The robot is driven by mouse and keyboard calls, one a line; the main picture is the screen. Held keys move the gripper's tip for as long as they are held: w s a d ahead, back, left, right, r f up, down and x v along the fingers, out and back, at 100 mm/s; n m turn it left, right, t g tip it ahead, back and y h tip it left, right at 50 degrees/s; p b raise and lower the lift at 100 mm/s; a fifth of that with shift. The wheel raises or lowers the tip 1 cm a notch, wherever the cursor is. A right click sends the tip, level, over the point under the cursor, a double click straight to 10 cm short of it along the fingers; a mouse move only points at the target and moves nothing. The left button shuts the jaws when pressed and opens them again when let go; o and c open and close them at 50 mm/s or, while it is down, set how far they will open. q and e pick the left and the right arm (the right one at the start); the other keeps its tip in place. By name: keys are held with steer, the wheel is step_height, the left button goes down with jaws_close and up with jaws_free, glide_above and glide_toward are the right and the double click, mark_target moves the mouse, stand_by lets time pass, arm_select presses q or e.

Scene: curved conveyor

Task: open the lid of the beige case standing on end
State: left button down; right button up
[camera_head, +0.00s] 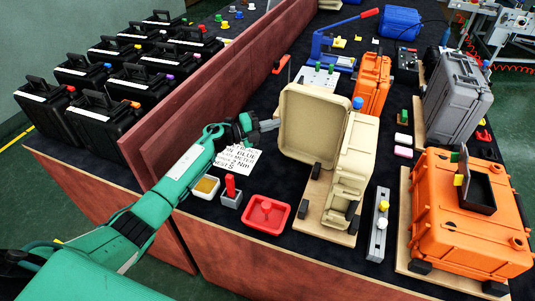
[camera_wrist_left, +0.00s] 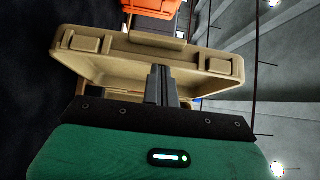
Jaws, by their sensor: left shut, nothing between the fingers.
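The beige case (camera_head: 354,160) stands on end on a wooden board (camera_head: 320,224) near the table's front. Its lid (camera_head: 312,120) is swung out to the left, well apart from the body, with its hollow inside showing. My left gripper (camera_head: 270,126) is shut and empty at the left edge of the lid; I cannot tell whether it touches. In the left wrist view the shut fingers (camera_wrist_left: 161,84) overlap the beige lid (camera_wrist_left: 120,57), which shows its latches. My right gripper is not in view.
An orange case (camera_head: 465,220) lies on a board at the right. A grey case (camera_head: 457,98) and another orange case (camera_head: 371,84) stand behind. A red tray (camera_head: 266,214) and a printed sheet (camera_head: 238,160) lie at the left, beside a long reddish partition (camera_head: 215,88). Several black cases stand beyond it.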

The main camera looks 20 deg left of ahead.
mark_target(281, 105)
arm_select(q)
steer(key=shift+w, duration=0.5)
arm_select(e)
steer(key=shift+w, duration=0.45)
arm_select(q)
steer(key=shift+r, duration=0.1)
